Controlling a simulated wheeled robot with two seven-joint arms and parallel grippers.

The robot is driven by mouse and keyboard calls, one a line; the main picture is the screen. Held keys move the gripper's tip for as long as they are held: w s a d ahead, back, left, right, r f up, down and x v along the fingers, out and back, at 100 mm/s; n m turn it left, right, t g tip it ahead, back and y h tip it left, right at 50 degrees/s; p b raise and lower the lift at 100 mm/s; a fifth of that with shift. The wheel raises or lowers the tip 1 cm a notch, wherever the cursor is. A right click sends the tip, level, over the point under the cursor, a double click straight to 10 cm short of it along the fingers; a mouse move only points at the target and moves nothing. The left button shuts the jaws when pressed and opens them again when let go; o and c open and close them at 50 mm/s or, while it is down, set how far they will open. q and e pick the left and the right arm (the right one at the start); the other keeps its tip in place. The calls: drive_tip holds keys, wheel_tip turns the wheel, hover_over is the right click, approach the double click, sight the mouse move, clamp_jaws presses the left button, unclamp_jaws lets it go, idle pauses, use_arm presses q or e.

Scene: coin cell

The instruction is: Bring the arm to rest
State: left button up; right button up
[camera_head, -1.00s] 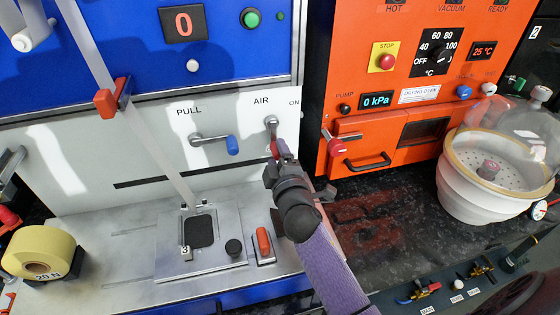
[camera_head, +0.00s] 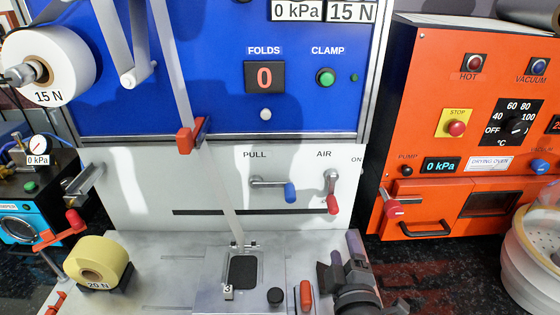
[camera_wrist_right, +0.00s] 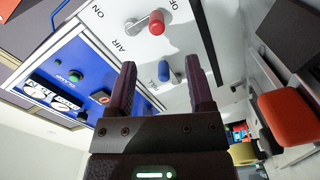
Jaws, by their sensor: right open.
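My right gripper (camera_head: 343,256) is in the lower right of the head view, in front of the white panel, its fingers pointing up. Its fingers (camera_wrist_right: 161,75) stand apart in the right wrist view with nothing between them. The AIR lever (camera_head: 333,203) with its red handle hangs downward just above the gripper, apart from it. It also shows in the right wrist view (camera_wrist_right: 157,23), beyond the fingertips. My left gripper is not in view.
The blue-handled PULL lever (camera_head: 290,193) is left of the AIR lever. A red-orange lever (camera_head: 306,295) stands on the bench close left of my right arm. The orange drying oven (camera_head: 430,100) is at right. A yellow roll (camera_head: 95,262) sits at left.

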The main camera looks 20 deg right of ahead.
drive_tip(key=s+f+m+g, duration=0.2)
drive_tip(key=s+d+f+m+g, duration=0.1)
drive_tip(key=s+f+m+g, duration=0.1)
drive_tip(key=m, duration=0.1)
drive_tip(key=s+f+m+g, duration=0.1)
drive_tip(key=s+a+f+g, duration=0.1)
drive_tip(key=shift+s+f+m+g+y, duration=0.1)
drive_tip(key=shift+s+m+g+y, duration=0.2)
drive_tip(key=shift+s+m+y, duration=0.1)
drive_tip(key=s+a+f+m+g+y, duration=0.1)
drive_tip(key=s+a+f+g+y, duration=0.1)
drive_tip(key=s+a+g, duration=0.3)
drive_tip(key=s+a+f+m+g+y, duration=0.1)
drive_tip(key=s+f+g+y, duration=0.1)
drive_tip(key=s, duration=0.4)
drive_tip(key=s+f+g+b, duration=0.2)
drive_tip(key=s+f, duration=0.1)
drive_tip(key=f, duration=1.8)
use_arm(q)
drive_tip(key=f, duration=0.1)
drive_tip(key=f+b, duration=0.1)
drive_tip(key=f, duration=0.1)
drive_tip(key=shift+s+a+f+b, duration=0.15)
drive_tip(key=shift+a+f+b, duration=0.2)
use_arm(e)
drive_tip(key=s+d+f, duration=0.3)
drive_tip(key=s+f, duration=0.8)
drive_tip(key=s, duration=0.2)
drive_tip(key=shift+s+g, duration=0.2)
drive_tip(key=shift+g, duration=0.2)
